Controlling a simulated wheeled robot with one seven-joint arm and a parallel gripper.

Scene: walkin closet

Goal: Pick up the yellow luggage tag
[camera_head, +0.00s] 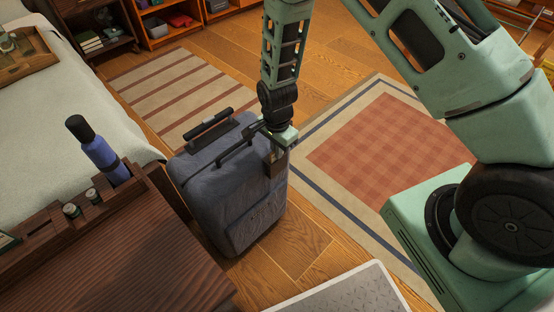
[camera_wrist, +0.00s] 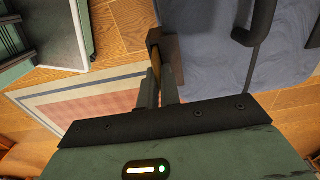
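A grey-blue suitcase (camera_head: 235,190) stands upright on the floor beside the dark wooden chest. My gripper (camera_head: 275,150) points down at the suitcase's right upper edge. In the wrist view its two fingers (camera_wrist: 160,84) are close together, with a thin tan-yellow strip (camera_wrist: 158,62) between them, which looks like the luggage tag seen edge-on. A dark brown piece (camera_wrist: 153,38) is at the strip's far end. The fingers hide part of the tag, and its face does not show clearly in either view.
The suitcase's raised dark handle (camera_head: 208,125) is close left of my gripper. A checked rug (camera_head: 390,140) and bare floor lie to the right.

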